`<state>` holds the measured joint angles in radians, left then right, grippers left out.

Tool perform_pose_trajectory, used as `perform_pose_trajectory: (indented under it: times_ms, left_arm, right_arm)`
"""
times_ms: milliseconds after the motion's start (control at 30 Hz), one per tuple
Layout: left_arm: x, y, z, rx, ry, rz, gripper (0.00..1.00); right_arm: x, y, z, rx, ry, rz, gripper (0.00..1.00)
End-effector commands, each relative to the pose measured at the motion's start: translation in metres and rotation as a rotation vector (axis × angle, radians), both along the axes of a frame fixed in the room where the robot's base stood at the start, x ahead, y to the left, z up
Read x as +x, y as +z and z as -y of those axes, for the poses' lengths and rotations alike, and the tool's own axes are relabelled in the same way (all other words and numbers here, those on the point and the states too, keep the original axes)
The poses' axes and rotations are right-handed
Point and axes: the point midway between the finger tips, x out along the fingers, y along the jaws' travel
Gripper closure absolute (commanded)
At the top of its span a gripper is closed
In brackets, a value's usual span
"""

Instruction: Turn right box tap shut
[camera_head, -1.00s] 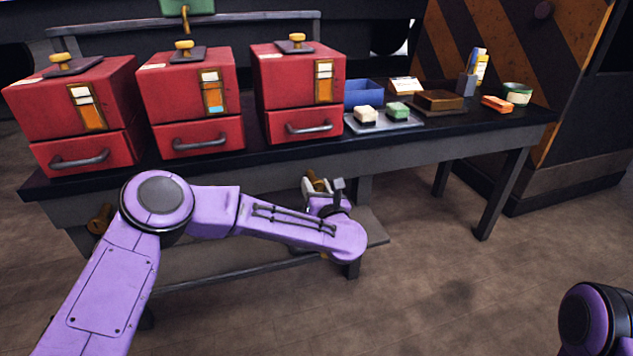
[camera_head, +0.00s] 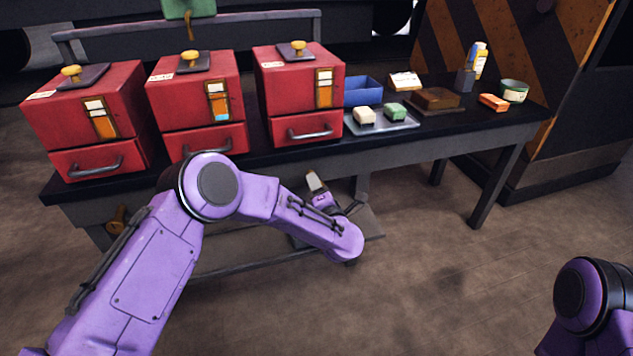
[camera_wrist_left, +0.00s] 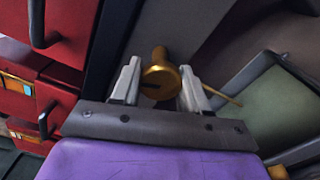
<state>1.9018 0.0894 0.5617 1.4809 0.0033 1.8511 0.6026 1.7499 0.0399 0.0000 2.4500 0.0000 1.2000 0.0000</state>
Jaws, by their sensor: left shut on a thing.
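The right red box (camera_head: 300,95) stands on the bench, with a brass knob on its lid and a gauge strip on its front. My left gripper (camera_head: 318,184) is below it, at the front of the bench, partly hidden by its own wrist. In the left wrist view, the brass tap (camera_wrist_left: 159,74) sits between the two pale fingers of my left gripper (camera_wrist_left: 160,84), which is shut on it. The tap's handle angle is hard to tell. My right gripper is out of view; only part of that arm shows at the lower right.
The middle box (camera_head: 187,105) and left box (camera_head: 88,115) stand on the bench (camera_head: 410,140). Another brass tap (camera_head: 117,220) is under the left box. A blue bin (camera_head: 363,91) and a tray (camera_head: 385,125) with two blocks are to the right. The floor in front is clear.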

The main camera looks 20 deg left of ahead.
Motion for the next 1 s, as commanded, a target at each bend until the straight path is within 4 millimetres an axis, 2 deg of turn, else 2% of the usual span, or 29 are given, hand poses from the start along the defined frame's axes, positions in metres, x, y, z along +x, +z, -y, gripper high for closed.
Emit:
perform_pose_trajectory:
  times_ms: [100,400,1000]
  left_arm:
    - [-0.001,0.002,0.0,0.079,0.002,-0.055,0.86]
    - [-0.001,0.0,0.0,0.224,0.002,-0.155,0.86]
    - [-0.001,-0.002,-0.001,0.292,0.002,-0.202,0.86]
  right_arm:
    - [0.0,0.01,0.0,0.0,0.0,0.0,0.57]
    - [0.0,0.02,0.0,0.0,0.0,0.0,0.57]
    - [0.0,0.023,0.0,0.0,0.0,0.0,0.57]
